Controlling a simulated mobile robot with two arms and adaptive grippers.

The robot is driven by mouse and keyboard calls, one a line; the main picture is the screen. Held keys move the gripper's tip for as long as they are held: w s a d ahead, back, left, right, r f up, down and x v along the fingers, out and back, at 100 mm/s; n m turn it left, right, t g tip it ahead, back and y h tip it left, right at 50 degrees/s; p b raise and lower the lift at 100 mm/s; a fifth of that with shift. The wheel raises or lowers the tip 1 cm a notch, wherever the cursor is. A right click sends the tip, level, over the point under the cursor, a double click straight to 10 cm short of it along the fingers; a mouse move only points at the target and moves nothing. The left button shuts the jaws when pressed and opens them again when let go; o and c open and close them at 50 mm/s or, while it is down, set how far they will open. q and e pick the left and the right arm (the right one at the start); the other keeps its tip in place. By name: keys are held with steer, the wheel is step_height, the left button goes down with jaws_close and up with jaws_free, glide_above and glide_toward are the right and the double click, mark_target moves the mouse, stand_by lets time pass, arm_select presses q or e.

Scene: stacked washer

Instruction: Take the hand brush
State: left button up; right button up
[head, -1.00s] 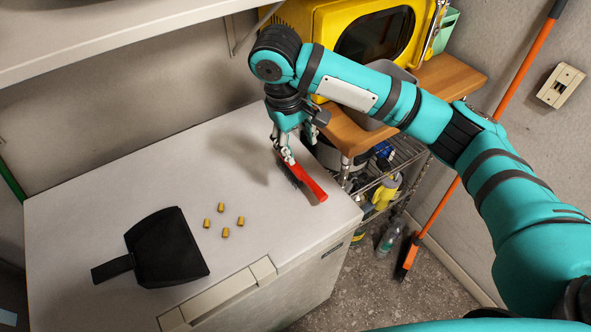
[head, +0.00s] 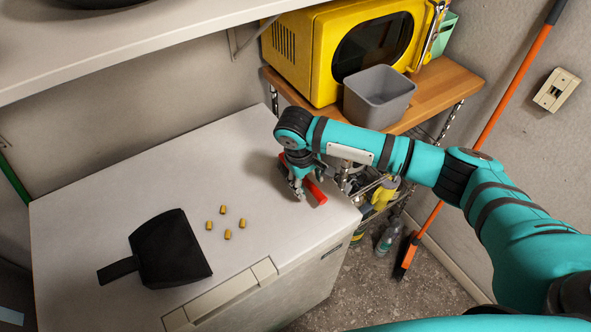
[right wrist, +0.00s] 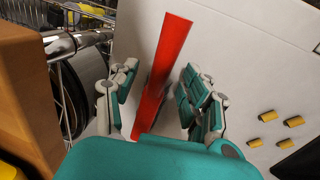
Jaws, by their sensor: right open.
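The red hand brush (head: 316,193) lies on the white top of the chest appliance (head: 110,180), near its right edge. In the right wrist view its red handle (right wrist: 168,62) runs between the fingers. My right gripper (head: 299,192) is low over the brush and hides much of it in the head view. In the right wrist view my right gripper (right wrist: 158,95) is open, with one finger on each side of the handle and gaps showing. The bristles are hidden. My left gripper is not in view.
A black dustpan (head: 172,248) and several small yellow-brown pieces (head: 227,235) lie to the left. A wooden shelf (head: 440,88) with a grey bin (head: 378,97) and yellow microwave (head: 345,45) stands behind right. An orange-handled broom (head: 480,140) leans on the wall.

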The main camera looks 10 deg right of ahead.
steer(key=shift+d+f, duration=0.2)
steer(key=shift+f, duration=0.85)
jaws_close()
steer(key=shift+w, duration=0.1)
